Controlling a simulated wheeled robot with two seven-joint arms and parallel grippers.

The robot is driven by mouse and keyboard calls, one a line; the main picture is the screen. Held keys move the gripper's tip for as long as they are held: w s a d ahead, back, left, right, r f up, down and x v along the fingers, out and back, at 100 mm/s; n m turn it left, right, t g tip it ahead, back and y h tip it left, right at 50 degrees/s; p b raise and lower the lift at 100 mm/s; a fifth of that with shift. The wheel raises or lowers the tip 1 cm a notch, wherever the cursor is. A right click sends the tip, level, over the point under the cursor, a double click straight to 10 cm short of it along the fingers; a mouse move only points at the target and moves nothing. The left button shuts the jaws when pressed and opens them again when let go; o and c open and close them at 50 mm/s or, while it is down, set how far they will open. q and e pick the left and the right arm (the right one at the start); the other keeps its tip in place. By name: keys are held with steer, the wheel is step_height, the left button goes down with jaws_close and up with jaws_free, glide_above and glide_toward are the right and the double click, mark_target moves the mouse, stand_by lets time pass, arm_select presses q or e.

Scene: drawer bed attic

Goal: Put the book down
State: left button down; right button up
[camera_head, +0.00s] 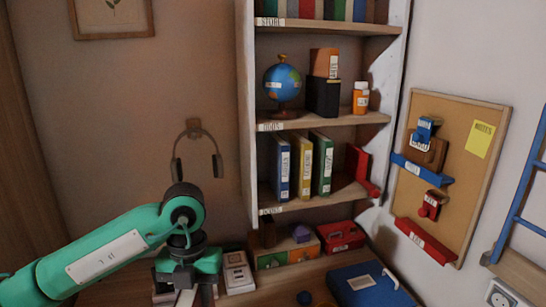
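My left arm comes in from the left, and my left gripper (186,297) points down at the bottom edge over the desk. Its fingertips are cut off or hidden, so I cannot tell if it is open or shut. Parts of a dark, pale-edged object (163,292) show beside the fingers; I cannot tell if it is a held book. A white book-like item (238,272) lies right of the gripper. A blue book (280,168), yellow book (302,166) and green book (323,163) stand upright on the lower shelf; a red book (361,170) leans at their right. My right gripper is not in view.
The bookcase (248,120) also holds a globe (282,82), boxes and an orange bottle (361,98). On the desk are a red case (340,237) and a blue case (369,286). Headphones (196,152) hang on the wall; a pinboard (482,110) is at right.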

arm_select(q)
steer(key=shift+s+m, duration=0.15)
steer(key=shift+m, duration=0.85)
steer(key=a+f+m+t, duration=0.1)
steer(key=a+f+m, duration=0.2)
steer(key=m, duration=1.4)
steer(key=a+f+m+t, duration=0.1)
steer(key=a+f+m, duration=0.2)
steer(key=m, duration=1.4)
steer(key=shift+f+t+p, duration=0.3)
steer(key=shift+f+t, duration=0.1)
steer(key=shift+f, duration=0.45)
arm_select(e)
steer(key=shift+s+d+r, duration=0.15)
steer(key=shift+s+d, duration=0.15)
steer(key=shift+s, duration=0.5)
